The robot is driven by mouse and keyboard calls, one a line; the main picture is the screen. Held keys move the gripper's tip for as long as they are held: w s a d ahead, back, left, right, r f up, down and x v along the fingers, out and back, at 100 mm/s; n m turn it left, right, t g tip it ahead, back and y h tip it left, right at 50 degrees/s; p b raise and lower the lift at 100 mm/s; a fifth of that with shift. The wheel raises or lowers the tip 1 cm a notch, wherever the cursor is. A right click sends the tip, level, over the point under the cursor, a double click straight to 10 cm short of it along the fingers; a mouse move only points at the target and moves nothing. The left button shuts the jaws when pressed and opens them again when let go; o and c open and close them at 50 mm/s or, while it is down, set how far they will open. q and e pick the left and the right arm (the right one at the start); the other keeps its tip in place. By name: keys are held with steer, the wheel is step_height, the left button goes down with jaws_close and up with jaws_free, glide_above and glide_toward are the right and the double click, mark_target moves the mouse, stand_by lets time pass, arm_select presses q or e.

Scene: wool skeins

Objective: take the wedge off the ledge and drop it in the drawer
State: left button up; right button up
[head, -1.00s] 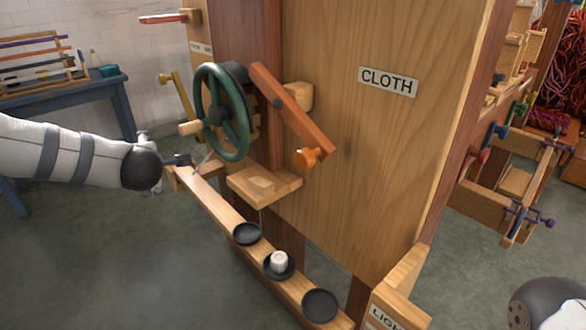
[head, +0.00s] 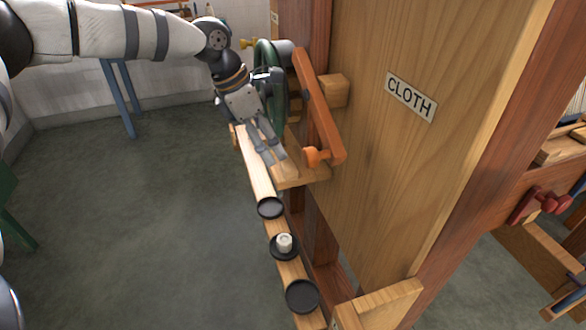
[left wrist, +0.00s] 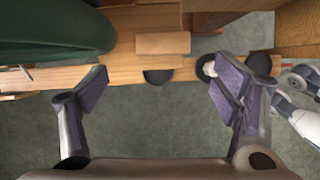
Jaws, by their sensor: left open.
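The wedge (left wrist: 163,43) looks like a small pale wooden block on the ledge (left wrist: 122,48), near the top middle of the left wrist view. In the head view the ledge (head: 305,178) juts from the panel below the green wheel, and my gripper's fingers hide the wedge. My left gripper (head: 275,157) points down over the ledge. Its fingers (left wrist: 160,85) are wide apart, with nothing between them, in the left wrist view. A wooden box-like part (head: 380,305) at the bottom edge of the head view may be the drawer; its inside is not clear. My right gripper is not shown.
A green wheel (head: 264,58) and a slanted orange lever (head: 320,110) stand close to my left gripper. A beam below carries black cups (head: 302,296), one with a white piece (head: 284,242). The tall CLOTH panel (head: 380,180) blocks the right. Open floor (head: 150,220) lies left.

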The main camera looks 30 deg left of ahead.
mark_target(282, 165)
arm_select(q)
steer(key=x, duration=0.5)
steer(key=shift+s+f, duration=0.2)
steer(key=shift+f, duration=0.25)
steer(key=shift+w+d+f, duration=0.15)
steer(key=shift+w+f, duration=0.05)
steer(key=shift+f, duration=0.1)
steer(key=c, duration=1)
